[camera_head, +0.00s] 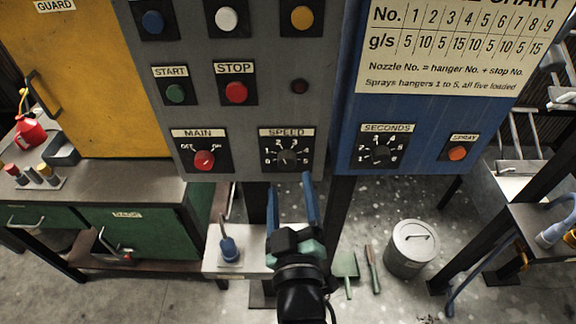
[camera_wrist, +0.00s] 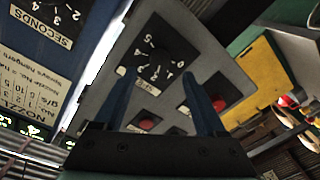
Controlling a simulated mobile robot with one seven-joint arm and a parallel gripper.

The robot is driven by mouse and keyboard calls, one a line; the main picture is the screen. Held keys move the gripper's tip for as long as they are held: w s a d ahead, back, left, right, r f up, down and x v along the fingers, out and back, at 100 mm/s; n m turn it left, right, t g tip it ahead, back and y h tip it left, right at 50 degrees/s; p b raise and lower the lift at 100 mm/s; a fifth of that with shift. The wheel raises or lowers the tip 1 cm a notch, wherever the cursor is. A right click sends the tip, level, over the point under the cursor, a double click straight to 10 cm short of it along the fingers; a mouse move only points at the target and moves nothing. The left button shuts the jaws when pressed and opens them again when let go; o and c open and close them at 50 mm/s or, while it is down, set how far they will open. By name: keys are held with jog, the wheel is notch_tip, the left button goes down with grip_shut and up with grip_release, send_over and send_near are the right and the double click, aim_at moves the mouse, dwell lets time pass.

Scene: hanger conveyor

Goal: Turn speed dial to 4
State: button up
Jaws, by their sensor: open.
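The speed dial (camera_head: 288,157) is a black knob on a black square plate with white numbers, low on the grey panel, under a SPEED label. Which number its pointer marks is too small to tell. In the wrist view the dial (camera_wrist: 158,60) appears upside down, ahead of the fingers. My gripper (camera_head: 290,182) is open, with its two blue fingers spread just below the dial in the head view. In the wrist view my gripper (camera_wrist: 157,74) has nothing between its fingers, and the dial lies in line with the gap. I see no clear contact with the knob.
The red MAIN switch (camera_head: 204,159) is left of the dial, with START (camera_head: 175,93) and STOP (camera_head: 236,92) buttons above. The SECONDS dial (camera_head: 383,152) and SPRAY button (camera_head: 457,153) sit on the blue panel to the right. A small table (camera_head: 215,258) stands below.

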aim_at(287, 165)
jog(key=shift+w+a, duration=0.15)
jog(key=shift+w, duration=2.45)
grip_shut()
